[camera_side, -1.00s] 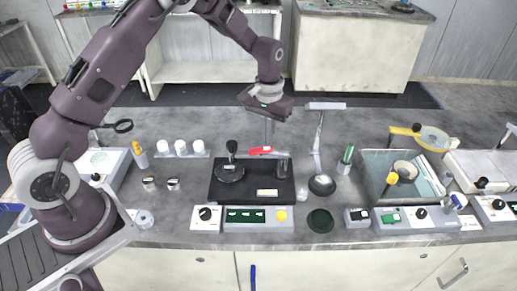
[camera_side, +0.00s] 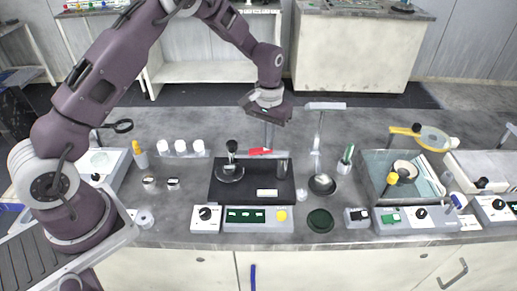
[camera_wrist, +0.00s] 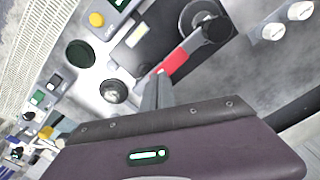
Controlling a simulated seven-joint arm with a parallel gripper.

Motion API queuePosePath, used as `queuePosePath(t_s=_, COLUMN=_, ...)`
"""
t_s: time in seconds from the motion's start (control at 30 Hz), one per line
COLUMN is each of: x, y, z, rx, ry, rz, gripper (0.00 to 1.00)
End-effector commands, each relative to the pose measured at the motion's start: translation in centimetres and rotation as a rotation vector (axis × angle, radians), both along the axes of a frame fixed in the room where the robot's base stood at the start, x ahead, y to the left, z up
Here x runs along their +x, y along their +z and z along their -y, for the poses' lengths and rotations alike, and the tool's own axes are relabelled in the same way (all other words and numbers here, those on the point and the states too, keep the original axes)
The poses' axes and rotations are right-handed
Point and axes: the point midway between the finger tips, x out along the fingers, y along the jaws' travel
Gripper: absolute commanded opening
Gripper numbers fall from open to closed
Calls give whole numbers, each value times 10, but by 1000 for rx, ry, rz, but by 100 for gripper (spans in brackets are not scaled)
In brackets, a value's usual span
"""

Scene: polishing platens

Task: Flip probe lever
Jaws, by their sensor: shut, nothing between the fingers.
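A red lever (camera_side: 260,151) lies at the back edge of the black platen base (camera_side: 248,198). In the wrist view, the red lever (camera_wrist: 174,63) joins a grey arm reaching toward a black knob (camera_wrist: 216,29). My gripper (camera_side: 268,148) points down over the lever with its fingers together. In the wrist view, my gripper (camera_wrist: 158,80) has its fingertips close beside the red part's near end. I cannot tell whether they touch it. The fingers hide part of the lever's end in the side view.
A grey cylinder (camera_side: 282,168) stands on the base right of the lever. White jars (camera_side: 180,147) stand to the left. A control box (camera_side: 244,219) sits in front.

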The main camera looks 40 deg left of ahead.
Motion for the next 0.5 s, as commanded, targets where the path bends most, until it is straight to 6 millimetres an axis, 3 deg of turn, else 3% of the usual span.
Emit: queuePosePath(t_s=0.5, x=-1, y=-7, z=0, rx=0, ry=0, rz=-2, gripper=0)
